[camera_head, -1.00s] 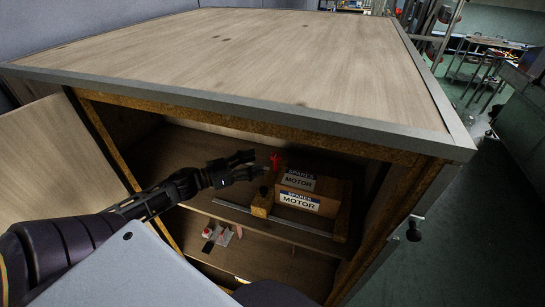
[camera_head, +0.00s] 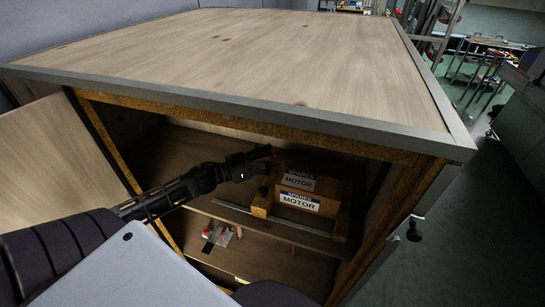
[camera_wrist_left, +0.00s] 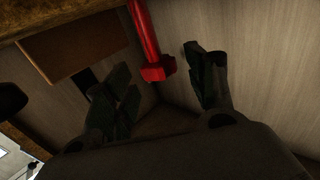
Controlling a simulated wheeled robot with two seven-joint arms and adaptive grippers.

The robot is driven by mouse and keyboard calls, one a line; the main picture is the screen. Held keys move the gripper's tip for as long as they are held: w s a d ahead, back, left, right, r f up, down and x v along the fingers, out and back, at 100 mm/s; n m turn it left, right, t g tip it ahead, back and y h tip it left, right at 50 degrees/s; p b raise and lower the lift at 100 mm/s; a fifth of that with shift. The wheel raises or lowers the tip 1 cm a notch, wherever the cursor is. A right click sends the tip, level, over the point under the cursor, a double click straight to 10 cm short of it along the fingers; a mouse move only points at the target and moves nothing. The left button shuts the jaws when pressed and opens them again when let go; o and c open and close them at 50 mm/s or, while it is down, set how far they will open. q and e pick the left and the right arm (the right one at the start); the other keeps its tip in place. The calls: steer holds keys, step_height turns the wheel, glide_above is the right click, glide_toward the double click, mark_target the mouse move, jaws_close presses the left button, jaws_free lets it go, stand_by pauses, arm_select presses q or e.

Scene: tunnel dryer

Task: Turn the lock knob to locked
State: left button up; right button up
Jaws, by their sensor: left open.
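A red part (camera_wrist_left: 148,42), like a bar with a thicker end, stands in the back of the cabinet. In the head view (camera_head: 276,156) it is mostly hidden behind my left gripper (camera_head: 266,160). I cannot tell for sure that it is the lock knob. In the left wrist view my left gripper (camera_wrist_left: 160,85) is open and empty, its two fingers apart, with the red part's lower end between and beyond the fingertips. I cannot tell whether they touch. My right gripper is not in view.
Boxes labelled SPARES MOTOR (camera_head: 298,203) stand on the shelf right of my gripper. A lower shelf holds a small white item (camera_head: 222,237). The cabinet's wooden top (camera_head: 240,60) overhangs my arm. A black knob (camera_head: 413,232) sits on the outer right side.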

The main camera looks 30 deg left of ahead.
arm_select(q)
steer(key=shift+w+d, duration=0.4)
steer(key=shift+w, duration=0.2)
steer(key=c, duration=1)
